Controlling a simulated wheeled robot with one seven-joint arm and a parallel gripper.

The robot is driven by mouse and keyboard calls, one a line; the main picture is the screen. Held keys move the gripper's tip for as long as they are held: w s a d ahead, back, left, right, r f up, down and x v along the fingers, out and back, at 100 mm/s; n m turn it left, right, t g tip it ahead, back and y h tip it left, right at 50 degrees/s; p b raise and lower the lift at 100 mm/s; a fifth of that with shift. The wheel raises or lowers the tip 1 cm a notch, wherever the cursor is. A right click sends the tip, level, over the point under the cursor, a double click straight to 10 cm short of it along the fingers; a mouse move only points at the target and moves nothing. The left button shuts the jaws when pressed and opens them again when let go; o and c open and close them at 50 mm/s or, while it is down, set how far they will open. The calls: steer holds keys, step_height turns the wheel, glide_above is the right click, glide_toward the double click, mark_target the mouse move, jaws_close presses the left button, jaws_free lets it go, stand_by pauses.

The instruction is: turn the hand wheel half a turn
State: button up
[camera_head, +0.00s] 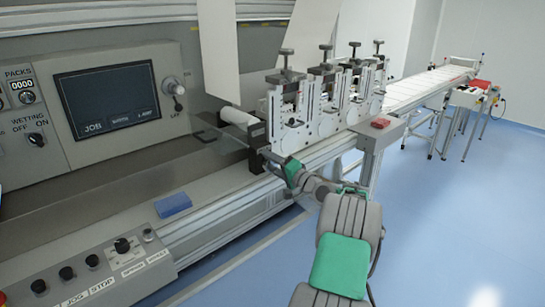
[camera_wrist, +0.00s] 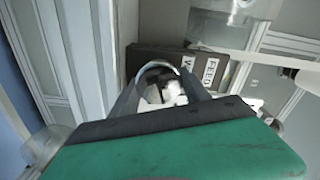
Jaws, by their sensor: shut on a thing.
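My gripper (camera_head: 272,156) reaches up to the near end of the row of machine units, at a dark block (camera_head: 258,160) below the white roller. In the wrist view my gripper (camera_wrist: 160,80) has its two fingers closed in on a shiny, rounded metal part, which looks like the hand wheel (camera_wrist: 168,92). The fingers and the green pad hide much of it, and its turn angle cannot be read. A dark box with a white FEED label (camera_wrist: 210,70) stands just behind it. In the head view the wheel is too small and covered to make out.
A white roller (camera_head: 238,117) and hanging white web (camera_head: 218,50) are close above my gripper. The machine rail (camera_head: 235,205) runs beneath, with a blue block (camera_head: 173,204) on the ledge. A red item (camera_head: 380,123) lies to the right. The blue floor (camera_head: 450,200) at right is clear.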

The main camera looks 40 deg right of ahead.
steer(key=m+p, duration=0.3)
steer(key=m, duration=0.2)
steer(key=shift+m+p, duration=0.35)
steer(key=shift+m, duration=0.05)
steer(key=m+p, duration=0.3)
steer(key=m, duration=0.2)
steer(key=shift+f, duration=0.15)
steer(key=m+p, duration=0.1)
steer(key=m, duration=0.2)
steer(key=m+p, duration=0.1)
steer(key=m, duration=0.1)
steer(key=shift+a+f+m+p, duration=0.15)
steer(key=shift+m+p, duration=0.2)
steer(key=shift+m, duration=0.05)
steer(key=m+p, duration=0.1)
steer(key=m, duration=0.3)
steer(key=shift+a+f+m+p, duration=0.1)
steer(key=shift+m+p, duration=0.25)
steer(key=shift+m, duration=0.35)
steer(key=o, duration=1.3)
steer(key=shift+s, duration=0.15)
